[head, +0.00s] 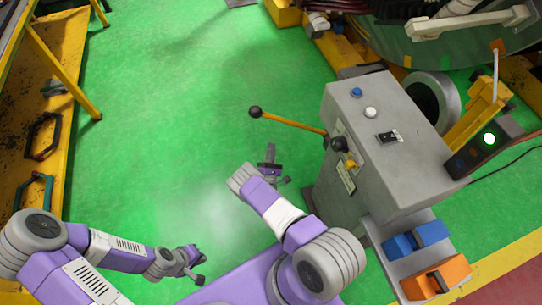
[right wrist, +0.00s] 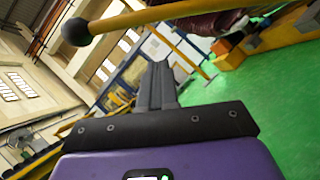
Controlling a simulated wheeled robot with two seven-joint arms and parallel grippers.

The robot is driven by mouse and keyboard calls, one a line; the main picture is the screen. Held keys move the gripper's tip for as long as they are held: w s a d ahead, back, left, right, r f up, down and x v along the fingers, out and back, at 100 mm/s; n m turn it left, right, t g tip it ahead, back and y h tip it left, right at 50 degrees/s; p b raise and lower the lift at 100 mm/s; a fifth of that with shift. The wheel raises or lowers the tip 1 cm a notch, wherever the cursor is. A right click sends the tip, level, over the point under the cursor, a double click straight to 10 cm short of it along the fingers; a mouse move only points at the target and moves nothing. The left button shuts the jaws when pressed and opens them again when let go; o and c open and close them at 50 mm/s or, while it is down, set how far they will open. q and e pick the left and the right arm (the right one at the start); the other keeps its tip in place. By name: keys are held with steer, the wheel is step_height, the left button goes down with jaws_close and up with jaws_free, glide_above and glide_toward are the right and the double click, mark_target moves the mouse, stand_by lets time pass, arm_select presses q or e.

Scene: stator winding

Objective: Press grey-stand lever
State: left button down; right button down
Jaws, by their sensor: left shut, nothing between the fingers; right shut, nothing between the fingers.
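The grey stand (head: 385,150) stands right of centre in the head view. Its lever (head: 290,122) is a yellow-orange rod with a black ball at its end, sticking out left from the stand, close to level. My right gripper (head: 269,158) is shut and empty, just below the lever in the picture, with a gap between them. In the right wrist view the lever (right wrist: 165,14) crosses above my shut fingertips (right wrist: 161,64), its ball at the upper left; no contact shows. My left gripper (head: 196,264) is shut and empty, low and far from the stand.
The stand's top carries a blue button (head: 356,92), a white button (head: 371,112) and a black switch (head: 388,137). Blue (head: 418,238) and orange (head: 436,279) blocks sit on a low shelf at its front. Green floor left of the lever is clear.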

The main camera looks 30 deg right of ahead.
arm_select(q)
steer(key=shift+f+b, duration=0.35)
steer(key=shift+f, duration=0.05)
arm_select(e)
steer(key=w+d+r, duration=0.3)
steer(key=d+r, duration=0.2)
steer(key=shift+w, duration=0.3)
